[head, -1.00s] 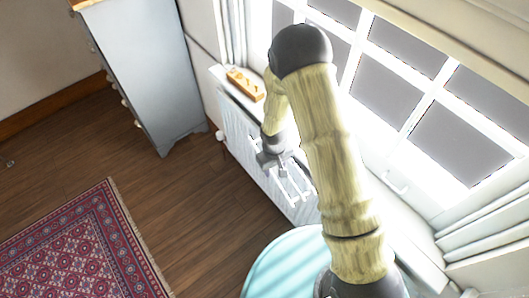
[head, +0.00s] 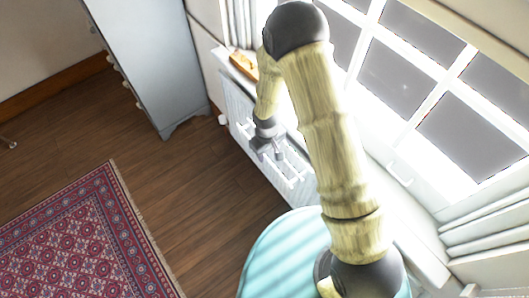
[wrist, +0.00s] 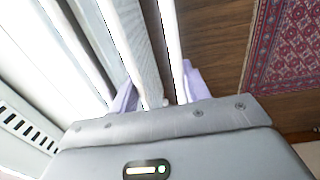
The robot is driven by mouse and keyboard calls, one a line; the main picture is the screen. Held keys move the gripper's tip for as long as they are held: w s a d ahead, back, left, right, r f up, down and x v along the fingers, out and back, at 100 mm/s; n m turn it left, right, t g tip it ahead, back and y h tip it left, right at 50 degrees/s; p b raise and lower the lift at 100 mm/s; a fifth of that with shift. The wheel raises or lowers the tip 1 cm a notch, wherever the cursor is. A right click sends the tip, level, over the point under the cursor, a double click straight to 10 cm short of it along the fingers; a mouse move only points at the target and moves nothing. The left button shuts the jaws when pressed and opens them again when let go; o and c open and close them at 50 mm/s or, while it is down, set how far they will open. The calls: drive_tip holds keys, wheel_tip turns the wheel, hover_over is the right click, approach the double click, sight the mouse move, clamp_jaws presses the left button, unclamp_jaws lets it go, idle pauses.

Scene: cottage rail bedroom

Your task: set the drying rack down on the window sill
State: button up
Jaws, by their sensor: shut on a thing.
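The drying rack (head: 293,181) is a white frame of thin bars. In the head view it hangs in the air in front of the radiator, below sill height as far as I can tell. My gripper (head: 268,153) is shut on it at its near-left part. In the wrist view, white bars (wrist: 172,50) run between and past the lavender fingertips of my gripper (wrist: 158,95). The window sill (head: 408,222) is a pale ledge under the bright window. My arm hides its middle stretch, and glare washes out much of it.
A wooden block with holes (head: 243,66) lies on the sill's far left end. The white radiator (head: 238,103) stands below the sill. A grey-blue dresser (head: 160,60) is at the left, a round turquoise table (head: 275,255) in front. A red rug (head: 85,235) lies on the floor.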

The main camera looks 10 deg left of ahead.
drive_tip(key=shift+w+d+f+p, duration=0.15)
drive_tip(key=shift+w+d+p, duration=0.2)
drive_tip(key=shift+w+d, duration=2.05)
drive_tip(key=shift+w+d+p, duration=0.3)
drive_tip(key=shift+w+d, duration=1.35)
drive_tip(key=shift+w+d+f+b, duration=0.5)
drive_tip(key=shift+w+d+f, duration=0.35)
drive_tip(key=shift+w+d, duration=0.25)
drive_tip(key=o, duration=1)
drive_tip(key=shift+r, duration=0.15)
drive_tip(key=r+b, duration=0.1)
drive_tip(key=r, duration=0.4)
drive_tip(key=r+b, duration=0.1)
drive_tip(key=r, duration=0.5)
drive_tip(key=r+b, duration=0.1)
drive_tip(key=r, duration=0.5)
drive_tip(key=shift+s+a+r+b, duration=0.1)
drive_tip(key=shift+s+a+b, duration=0.1)
drive_tip(key=shift+a+b, duration=0.15)
